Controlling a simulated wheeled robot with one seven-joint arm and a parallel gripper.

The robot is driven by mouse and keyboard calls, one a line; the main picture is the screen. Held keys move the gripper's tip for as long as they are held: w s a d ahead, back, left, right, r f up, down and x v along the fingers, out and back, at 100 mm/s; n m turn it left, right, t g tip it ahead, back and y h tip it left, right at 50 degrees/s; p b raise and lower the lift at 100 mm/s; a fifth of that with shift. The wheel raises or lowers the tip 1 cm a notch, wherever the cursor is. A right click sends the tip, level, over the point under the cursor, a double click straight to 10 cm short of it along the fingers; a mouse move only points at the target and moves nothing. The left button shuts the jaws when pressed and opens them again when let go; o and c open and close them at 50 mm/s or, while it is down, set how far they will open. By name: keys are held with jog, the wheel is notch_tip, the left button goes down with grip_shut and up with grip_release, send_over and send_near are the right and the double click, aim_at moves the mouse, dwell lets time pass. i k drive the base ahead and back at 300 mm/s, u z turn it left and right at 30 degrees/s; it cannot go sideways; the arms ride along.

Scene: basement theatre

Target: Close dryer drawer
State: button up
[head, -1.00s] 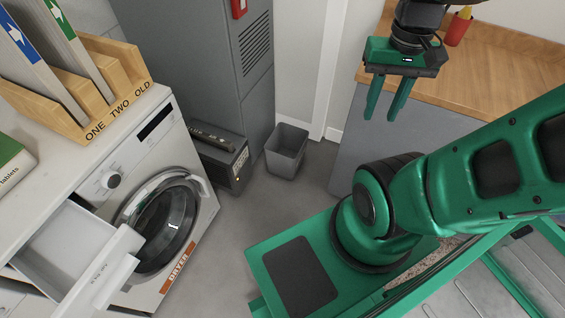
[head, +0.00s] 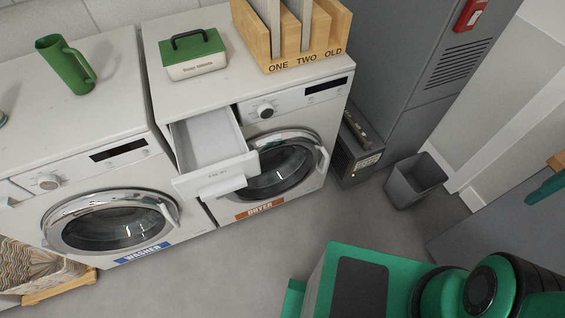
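The dryer (head: 330,105), with an orange DRYER label, stands in the middle of the head view. Its detergent drawer (head: 205,142) at the upper left of its front is pulled out, and the tray looks empty. The drawer's white front panel (head: 216,177) with a handle faces the room and overlaps the left side of the dryer's round door (head: 278,165). My gripper is not clearly in view now; only a bit of green shows at the right edge, so its opening cannot be seen.
The washer (head: 105,170) stands left of the dryer. A green-lidded box (head: 193,55) and wooden file holder (head: 300,35) sit on the dryer, a green jug (head: 66,65) on the washer. A dark unit (head: 357,150) and grey bin (head: 415,182) stand right. The floor in front is clear.

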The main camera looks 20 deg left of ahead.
aim_at(214, 159)
jog(key=u, duration=1.75)
jog(key=k, duration=1.15)
jog(key=z, duration=0.5)
jog(key=i, duration=1)
jog(key=u, duration=0.1)
